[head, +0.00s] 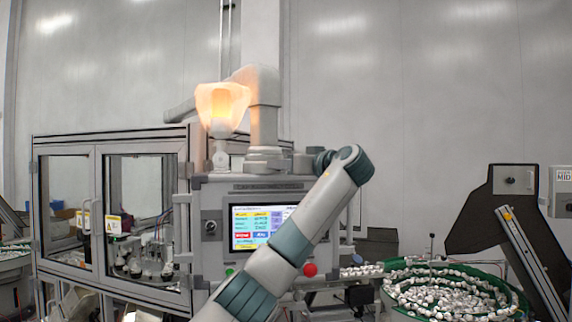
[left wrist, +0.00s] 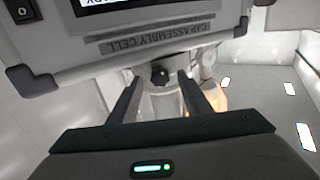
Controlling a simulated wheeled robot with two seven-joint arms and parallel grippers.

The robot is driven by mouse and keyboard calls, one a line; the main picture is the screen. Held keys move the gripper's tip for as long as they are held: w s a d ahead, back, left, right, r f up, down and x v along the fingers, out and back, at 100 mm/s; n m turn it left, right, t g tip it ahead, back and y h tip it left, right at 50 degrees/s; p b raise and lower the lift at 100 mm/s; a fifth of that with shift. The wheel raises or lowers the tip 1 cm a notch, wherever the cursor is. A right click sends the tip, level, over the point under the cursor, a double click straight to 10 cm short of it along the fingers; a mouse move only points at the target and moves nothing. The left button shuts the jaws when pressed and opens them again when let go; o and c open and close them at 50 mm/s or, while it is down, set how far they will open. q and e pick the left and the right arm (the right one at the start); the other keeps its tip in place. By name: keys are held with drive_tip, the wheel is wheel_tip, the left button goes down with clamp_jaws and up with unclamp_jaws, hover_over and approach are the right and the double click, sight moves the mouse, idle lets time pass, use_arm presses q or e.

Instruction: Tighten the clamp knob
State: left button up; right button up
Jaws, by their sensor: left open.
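The clamp knob (left wrist: 160,76) is a small black knob on a pale round mount (left wrist: 163,102), just beyond the "CAP ASSEMBLY CELL" edge of the panel in the left wrist view. My left gripper (left wrist: 159,84) is open, with its two dark fingers apart and pointing toward the knob. The knob shows in the gap between the fingertips. I cannot tell whether either finger touches it. In the head view my arm rises from the bottom and bends at the top of the panel; the knob is not clear there. My right gripper is not in view.
The control panel (head: 215,255) has a lit screen (head: 262,228) and a red button (head: 310,269). A glazed cabinet (head: 97,160) is at left. A green-rimmed bowl of caps (head: 515,300) is at right.

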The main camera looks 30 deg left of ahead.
use_arm(q)
drive_tip(key=c, duration=1)
drive_tip(key=shift+c, duration=0.2)
drive_tip(key=shift+w+f+m+b, duration=0.15)
drive_tip(key=shift+m+b, duration=2.85)
drive_tip(key=shift+m, duration=4.25)
drive_tip(key=shift+s+f+m+b, duration=0.15)
drive_tip(key=shift+m+b, duration=2.8)
drive_tip(key=shift+m, duration=4.3)
drive_tip(key=shift+w, duration=0.1)
